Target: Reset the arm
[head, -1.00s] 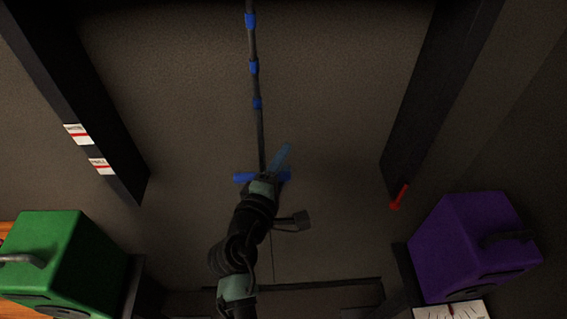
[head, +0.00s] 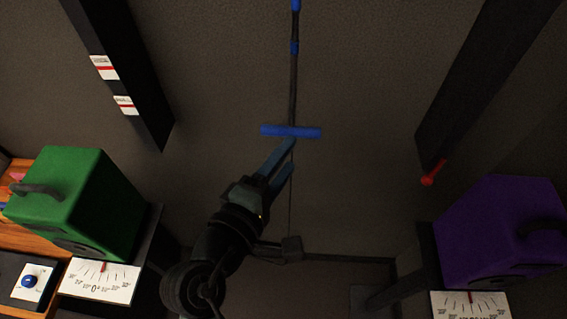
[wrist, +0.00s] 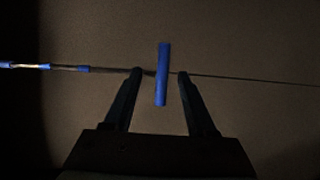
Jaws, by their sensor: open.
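My gripper (head: 290,157) is open, with its two blue-grey fingers pointing up and right in the head view. A blue crossbar (head: 290,131) sits at the lower end of a thin dark rod (head: 293,75) with blue bands. The crossbar is just beyond the fingertips in the head view. In the wrist view my open gripper (wrist: 160,88) has a finger on each side of the upright crossbar (wrist: 162,60). The fingers look apart from the bar, and its depth relative to them is hard to tell.
A green box (head: 75,195) stands at left and a purple box (head: 490,225) at right, each above a white dial. Dark posts (head: 110,60) flank the middle, the left with red-marked labels, the right with a red peg (head: 432,174). The grey surface between them is mostly clear.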

